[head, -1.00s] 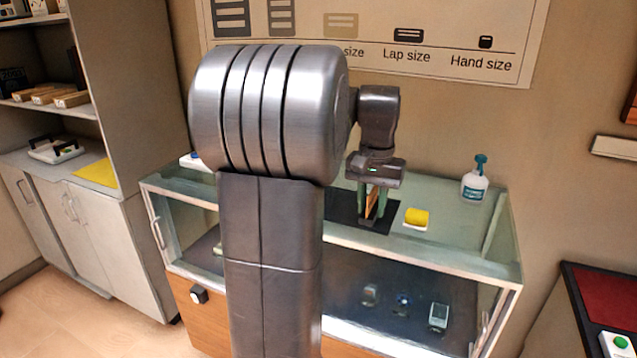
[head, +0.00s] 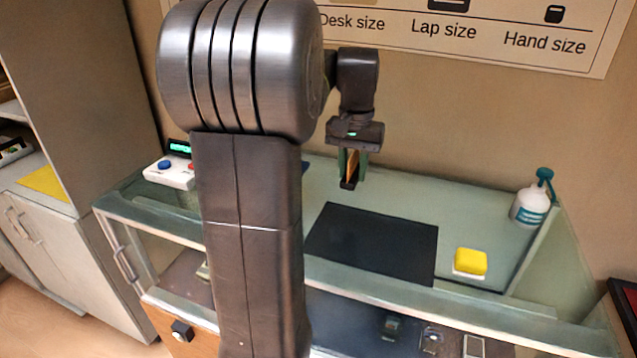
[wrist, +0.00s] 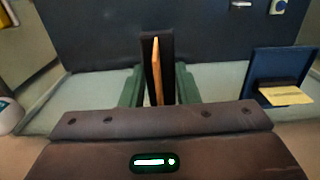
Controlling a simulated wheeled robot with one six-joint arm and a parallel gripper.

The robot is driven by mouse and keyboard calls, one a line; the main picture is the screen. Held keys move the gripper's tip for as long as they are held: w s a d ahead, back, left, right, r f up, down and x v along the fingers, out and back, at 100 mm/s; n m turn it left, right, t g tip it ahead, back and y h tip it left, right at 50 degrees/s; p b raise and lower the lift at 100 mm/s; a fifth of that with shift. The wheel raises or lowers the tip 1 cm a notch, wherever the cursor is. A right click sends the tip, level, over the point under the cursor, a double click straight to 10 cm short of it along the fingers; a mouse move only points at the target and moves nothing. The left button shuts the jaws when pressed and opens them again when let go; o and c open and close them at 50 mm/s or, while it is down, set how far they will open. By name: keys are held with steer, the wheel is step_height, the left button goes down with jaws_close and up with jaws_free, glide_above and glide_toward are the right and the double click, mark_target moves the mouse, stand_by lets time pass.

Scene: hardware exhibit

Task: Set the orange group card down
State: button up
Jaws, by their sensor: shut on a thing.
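The orange group card (head: 352,163) stands edge-on between the green fingers of my gripper (head: 354,170), with a dark base below it. In the wrist view my gripper (wrist: 158,88) is shut on it, and the card (wrist: 157,72) shows as a thin orange strip against a dark holder. In the head view the gripper shows above and behind the black mat (head: 375,243) on the glass case top. I cannot tell whether the base touches the surface.
A white box with buttons (head: 169,172) is at left. In the wrist view a blue stand with a pale card (wrist: 282,75) is to the right of my gripper.

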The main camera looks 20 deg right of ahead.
mark_target(348, 214)
steer(key=shift+w+f, duration=0.15)
steer(key=shift+w, duration=0.05)
step_height(348, 214, down, 10)
steer(key=shift+r+p, duration=0.2)
steer(key=shift+p, duration=0.25)
steer(key=shift+f, duration=0.2)
steer(key=o, duration=1)
steer(key=shift+c, duration=0.2)
steer(key=shift+r, duration=0.15)
